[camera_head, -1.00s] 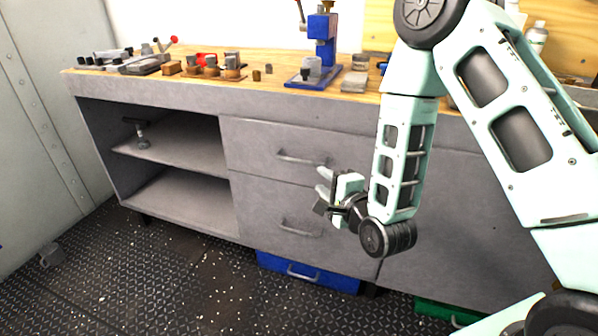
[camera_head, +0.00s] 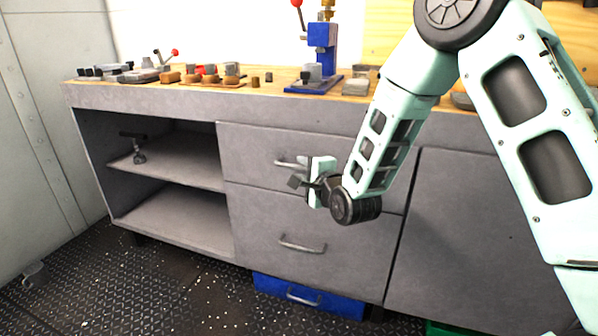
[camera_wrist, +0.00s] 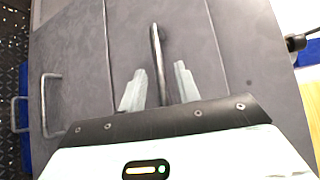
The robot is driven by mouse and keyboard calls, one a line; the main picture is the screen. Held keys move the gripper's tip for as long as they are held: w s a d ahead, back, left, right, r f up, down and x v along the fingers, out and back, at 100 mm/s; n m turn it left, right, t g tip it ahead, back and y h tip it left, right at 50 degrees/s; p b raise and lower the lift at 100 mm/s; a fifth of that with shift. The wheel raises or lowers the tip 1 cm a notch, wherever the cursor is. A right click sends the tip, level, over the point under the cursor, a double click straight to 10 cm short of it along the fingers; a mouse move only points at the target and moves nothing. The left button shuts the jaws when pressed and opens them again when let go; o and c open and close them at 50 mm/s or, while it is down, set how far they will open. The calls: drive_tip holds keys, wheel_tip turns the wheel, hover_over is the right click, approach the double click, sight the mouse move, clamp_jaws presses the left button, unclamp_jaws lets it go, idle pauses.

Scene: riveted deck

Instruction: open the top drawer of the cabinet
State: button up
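The grey cabinet (camera_head: 450,240) has a top drawer (camera_head: 250,148) that looks flush with the front. Its bar handle (camera_head: 287,163) is partly hidden by my gripper (camera_head: 303,172) in the head view. In the wrist view my gripper (camera_wrist: 158,82) is open, with its two pale fingers apart. The top drawer handle (camera_wrist: 156,50) lies between the fingers in that picture, with gaps on both sides. I cannot tell how deep the fingers reach past the bar. The lower drawer handle (camera_head: 302,246) is below, and it also shows in the wrist view (camera_wrist: 44,105).
Open shelves (camera_head: 175,160) lie left of the drawers, with a clamp-like tool (camera_head: 137,148) on the upper one. A blue press (camera_head: 320,55) and small parts stand on the wooden top. A blue box (camera_head: 309,297) sits under the cabinet. The deck at left is clear.

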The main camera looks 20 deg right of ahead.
drive_tip(key=shift+x, duration=1.4)
drive_tip(key=shift+c, duration=0.2)
